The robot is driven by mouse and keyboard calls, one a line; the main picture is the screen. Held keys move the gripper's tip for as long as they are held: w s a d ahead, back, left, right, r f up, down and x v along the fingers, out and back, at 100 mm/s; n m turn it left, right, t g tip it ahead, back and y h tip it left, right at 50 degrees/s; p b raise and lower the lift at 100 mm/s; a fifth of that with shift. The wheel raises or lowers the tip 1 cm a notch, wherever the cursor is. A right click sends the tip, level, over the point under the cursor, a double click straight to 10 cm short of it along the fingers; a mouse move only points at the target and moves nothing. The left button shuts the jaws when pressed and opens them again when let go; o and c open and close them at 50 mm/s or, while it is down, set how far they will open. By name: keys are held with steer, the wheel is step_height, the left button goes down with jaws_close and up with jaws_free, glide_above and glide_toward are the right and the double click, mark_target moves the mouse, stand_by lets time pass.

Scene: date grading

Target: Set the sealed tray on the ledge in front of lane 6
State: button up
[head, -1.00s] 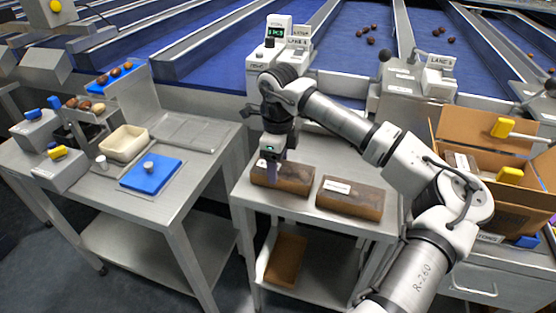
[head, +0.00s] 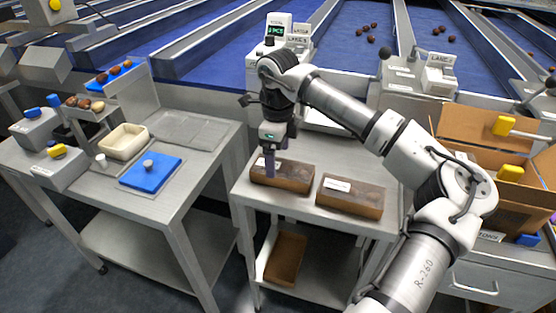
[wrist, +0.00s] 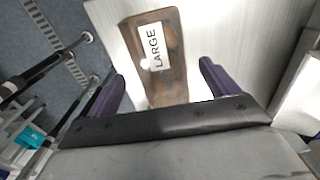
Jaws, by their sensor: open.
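Two brown trays with clear-looking tops and white labels sit side by side on the middle steel table: a left tray (head: 296,178) and a right tray (head: 350,197). My gripper (head: 274,168) is above the left tray, near its left end and label. In the wrist view, a tray (wrist: 160,75) labelled LARGE lies below and between my open, spread fingers (wrist: 163,82), with nothing held. Lane signs stand at the lane fronts, one at centre (head: 298,41) and one at right (head: 440,73); their numbers are too small to read surely.
A brown tray (head: 287,258) lies on the lower shelf. The left table holds a cream bowl (head: 124,141) and a blue pad (head: 150,172). An open cardboard box (head: 465,125) stands at right. A small display unit (head: 276,31) stands at the back.

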mark_target(277, 165)
step_height(277, 165, up, 10)
steer(key=shift+b, duration=0.45)
steer(key=shift+a+f, duration=0.1)
